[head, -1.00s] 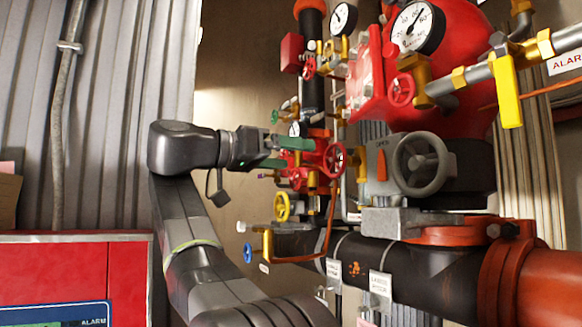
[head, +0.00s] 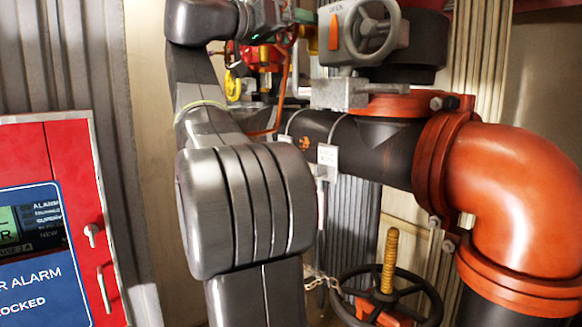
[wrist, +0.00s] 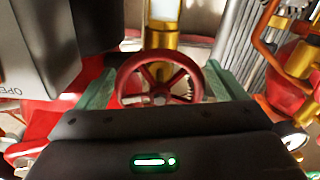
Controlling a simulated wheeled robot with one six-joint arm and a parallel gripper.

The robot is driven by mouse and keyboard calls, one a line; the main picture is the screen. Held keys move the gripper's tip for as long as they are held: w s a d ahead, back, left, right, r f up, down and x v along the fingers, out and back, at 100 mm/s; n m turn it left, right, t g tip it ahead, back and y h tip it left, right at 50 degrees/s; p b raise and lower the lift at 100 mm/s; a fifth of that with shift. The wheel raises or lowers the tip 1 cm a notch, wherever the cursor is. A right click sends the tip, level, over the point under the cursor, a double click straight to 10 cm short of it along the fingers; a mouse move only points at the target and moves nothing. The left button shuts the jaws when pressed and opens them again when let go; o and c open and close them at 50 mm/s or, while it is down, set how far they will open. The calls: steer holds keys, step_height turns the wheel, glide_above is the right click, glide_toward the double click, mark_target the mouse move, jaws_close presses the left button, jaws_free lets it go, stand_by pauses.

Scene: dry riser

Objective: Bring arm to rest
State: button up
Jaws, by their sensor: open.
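My gripper (wrist: 163,82) has two green fingers, spread open on either side of a red handwheel (wrist: 157,98) in the wrist view. The wheel lies between the fingers in the picture; I cannot tell whether they touch it. Nothing is clearly held. In the head view my gripper (head: 301,16) is at the top edge, partly cut off, close to the red and brass valve fittings (head: 268,55). My arm is raised, with its elbow large in the middle of the head view.
A grey-handwheel gearbox (head: 345,35) stands right of my gripper, above a black pipe (head: 352,140) and orange elbow (head: 520,170). A black handwheel with a brass stem (head: 388,262) is low down. A red alarm cabinet (head: 75,160) stands left.

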steer(key=shift+w+d, duration=0.25)
steer(key=shift+d, duration=0.05)
steer(key=v, duration=1.4)
steer(key=x, duration=1.4)
steer(key=shift+d, duration=0.2)
steer(key=n+p, duration=0.1)
steer(key=n, duration=0.2)
steer(key=shift+a+r+p, duration=0.15)
steer(key=shift+a+p, duration=0.1)
steer(key=shift+p, duration=0.1)
steer(key=shift+n+p, duration=0.45)
steer(key=shift+n, duration=0.65)
steer(key=n+p, duration=0.2)
steer(key=n, duration=0.2)
steer(key=shift+n, duration=0.4)
steer(key=n+p, duration=0.3)
steer(key=n, duration=0.2)
steer(key=shift+n, duration=0.4)
steer(key=shift+f+n+p, duration=0.2)
steer(key=shift+n+p, duration=0.15)
steer(key=shift+n, duration=0.5)
steer(key=shift+f+n+p, duration=0.15)
steer(key=shift+n+p, duration=0.2)
steer(key=shift+n, duration=0.5)
